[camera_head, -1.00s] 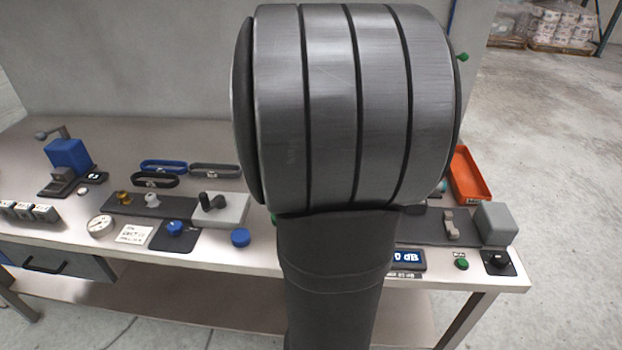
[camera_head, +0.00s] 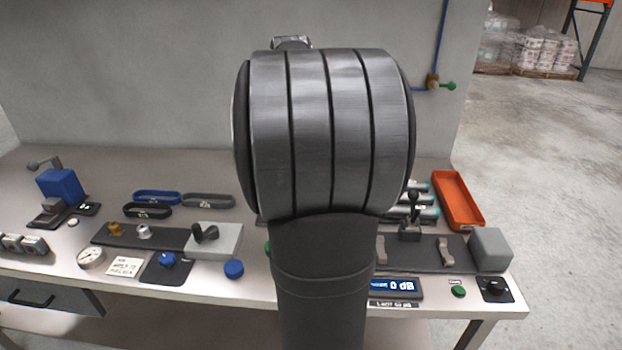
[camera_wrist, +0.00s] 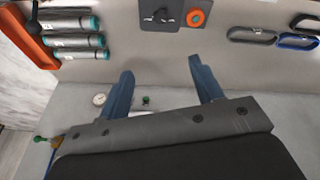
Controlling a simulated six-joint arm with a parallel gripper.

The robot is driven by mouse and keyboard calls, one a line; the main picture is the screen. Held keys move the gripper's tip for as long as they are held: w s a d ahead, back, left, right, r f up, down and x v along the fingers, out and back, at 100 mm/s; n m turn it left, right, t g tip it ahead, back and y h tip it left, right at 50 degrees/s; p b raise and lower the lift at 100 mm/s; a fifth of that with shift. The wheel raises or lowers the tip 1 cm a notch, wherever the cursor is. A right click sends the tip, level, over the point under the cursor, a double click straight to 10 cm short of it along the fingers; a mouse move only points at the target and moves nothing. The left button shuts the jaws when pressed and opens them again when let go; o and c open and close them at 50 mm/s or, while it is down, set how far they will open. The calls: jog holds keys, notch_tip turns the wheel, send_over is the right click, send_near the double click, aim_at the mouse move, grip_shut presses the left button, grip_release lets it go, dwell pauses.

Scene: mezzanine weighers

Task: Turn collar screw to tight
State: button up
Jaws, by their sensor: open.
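My gripper (camera_wrist: 163,87) shows in the wrist view with its two blue fingers spread apart and nothing between them. In the head view my arm hides it. No part is clearly marked as the collar screw. A black wing-shaped knob (camera_head: 206,233) sits on a light grey block (camera_head: 228,240) left of my arm in the head view. A brass knob (camera_head: 115,229) and a silver knob (camera_head: 143,231) stand on the dark plate beside it. In the wrist view a dark knob (camera_wrist: 163,16) on a grey plate lies at the top, apart from my fingers, next to an orange ring (camera_wrist: 195,18).
An orange tray (camera_head: 459,199), a grey box (camera_head: 490,249) and teal-ended cylinders (camera_wrist: 75,40) are on the right of the bench in the head view. Loop straps (camera_head: 157,197) and a blue device (camera_head: 60,186) are on the left. A wall stands behind the bench.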

jog(key=w+f+n+g, duration=0.3)
jog(key=w+f+n, duration=0.6)
jog(key=f+n, duration=0.2)
notch_tip(320, 180, down, 17)
jog(key=shift+w+r, duration=0.1)
jog(key=shift+w, duration=0.05)
jog(key=c, duration=1)
